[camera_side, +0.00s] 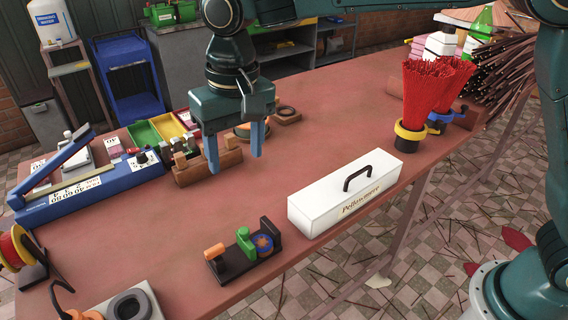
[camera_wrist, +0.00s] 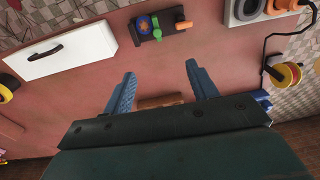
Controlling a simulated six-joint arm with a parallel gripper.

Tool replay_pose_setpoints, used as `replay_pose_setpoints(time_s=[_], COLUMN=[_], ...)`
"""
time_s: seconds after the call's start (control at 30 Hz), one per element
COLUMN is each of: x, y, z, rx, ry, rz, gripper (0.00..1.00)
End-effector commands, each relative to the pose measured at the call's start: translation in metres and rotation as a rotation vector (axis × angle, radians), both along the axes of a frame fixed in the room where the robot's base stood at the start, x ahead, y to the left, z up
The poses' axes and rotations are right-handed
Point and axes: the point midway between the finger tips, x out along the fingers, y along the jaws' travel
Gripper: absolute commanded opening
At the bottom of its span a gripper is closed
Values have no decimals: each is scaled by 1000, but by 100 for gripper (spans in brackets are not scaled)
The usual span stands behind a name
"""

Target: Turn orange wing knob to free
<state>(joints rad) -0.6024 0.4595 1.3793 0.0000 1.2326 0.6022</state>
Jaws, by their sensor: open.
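The orange wing knob (camera_side: 214,251) sits at the left end of a small black fixture (camera_side: 235,268) near the table's front edge. A green knob (camera_side: 245,238) and a blue round part with an orange centre (camera_side: 263,243) sit beside it on the same fixture. In the wrist view the orange knob (camera_wrist: 184,25) is at the fixture's right end, near the top. My gripper (camera_side: 234,165) is open and empty, pointing down above the table, behind the fixture and well apart from it. Its two blue fingers also show in the wrist view (camera_wrist: 160,80).
A white box with a black handle (camera_side: 345,192) stands right of the fixture. A wooden block rack (camera_side: 207,163) is close behind my gripper. A blue tray-like tool (camera_side: 80,190) lies left. Red incense bundles (camera_side: 430,90) stand at the right. The table between gripper and fixture is clear.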

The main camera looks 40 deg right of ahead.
Motion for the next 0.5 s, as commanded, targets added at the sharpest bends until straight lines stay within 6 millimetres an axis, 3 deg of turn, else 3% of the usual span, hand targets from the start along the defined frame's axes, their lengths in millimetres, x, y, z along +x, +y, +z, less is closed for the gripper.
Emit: replay_pose_setpoints(time_s=[0.03, 0.2, 0.5], x=[1, 3, 3], y=[14, 49, 71], z=[-10, -34, -50], rx=[-8, -27, -40], ry=[13, 42, 58], rz=[5, 3, 0], gripper=[58, 58, 58])
